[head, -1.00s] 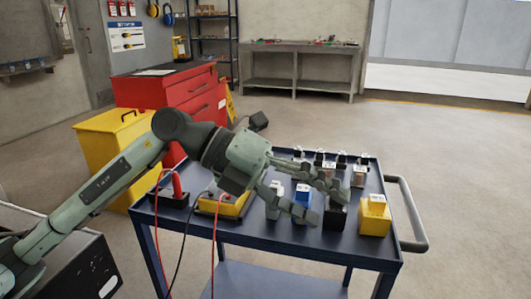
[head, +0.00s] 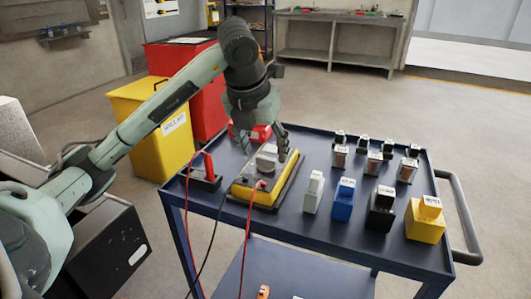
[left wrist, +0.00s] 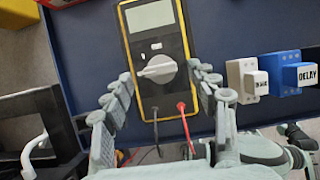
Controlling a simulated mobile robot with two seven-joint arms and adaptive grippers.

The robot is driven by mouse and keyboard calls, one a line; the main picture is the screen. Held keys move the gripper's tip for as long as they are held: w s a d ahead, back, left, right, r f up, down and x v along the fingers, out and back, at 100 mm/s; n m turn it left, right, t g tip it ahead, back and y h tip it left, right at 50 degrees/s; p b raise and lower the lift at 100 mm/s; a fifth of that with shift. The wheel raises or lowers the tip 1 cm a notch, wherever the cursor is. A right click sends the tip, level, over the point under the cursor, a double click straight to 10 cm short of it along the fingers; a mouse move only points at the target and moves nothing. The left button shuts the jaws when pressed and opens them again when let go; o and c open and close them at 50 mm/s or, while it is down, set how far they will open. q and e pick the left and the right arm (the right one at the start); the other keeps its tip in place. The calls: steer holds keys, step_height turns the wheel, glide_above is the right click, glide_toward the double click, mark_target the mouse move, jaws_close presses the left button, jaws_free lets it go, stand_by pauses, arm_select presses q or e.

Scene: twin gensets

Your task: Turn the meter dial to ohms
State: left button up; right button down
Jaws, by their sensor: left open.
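The yellow and black meter (head: 265,183) lies flat on the blue cart top. In the left wrist view the meter (left wrist: 151,95) shows its grey screen, a round grey dial (left wrist: 158,69) with a pale pointer to the left, and a red and a black lead at its lower end. The dial's markings are too small to read. My left gripper (head: 265,152) points down over the meter. In the left wrist view its open fingers (left wrist: 163,85) stand on either side of the dial, apart from it and empty. My right gripper is not in view.
White, blue, black and yellow blocks (head: 425,219) stand right of the meter on the cart (head: 300,228), with several small relays behind. A black holder with a red probe (head: 206,177) stands to the left. A yellow bin (head: 150,130) and red cabinet (head: 205,110) stand behind.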

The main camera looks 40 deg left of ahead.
arm_select(q)
steer(key=shift+x, duration=1.05)
steer(key=c, duration=1.2)
